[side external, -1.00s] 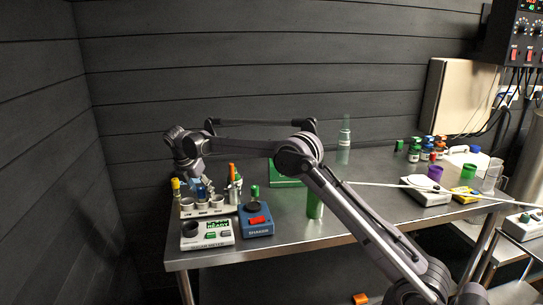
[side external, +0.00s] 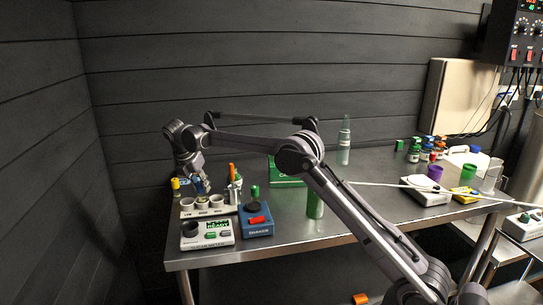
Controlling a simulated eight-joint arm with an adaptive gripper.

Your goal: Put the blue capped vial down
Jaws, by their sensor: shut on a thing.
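My gripper (side external: 196,179) is at the left end of the steel table, pointing down over the back of a white block with three round wells (side external: 204,213). It is shut on the blue capped vial (side external: 203,187), of which only a small blue patch shows between the fingers. The vial is close above or behind the wells; I cannot tell whether it touches anything.
A yellow capped vial (side external: 175,184) stands just left of my gripper. An orange-topped item (side external: 232,173) is to its right. A white meter (side external: 207,234) and a blue shaker (side external: 256,226) stand in front. A green cylinder (side external: 315,205) and a clear bottle (side external: 344,145) stand farther right.

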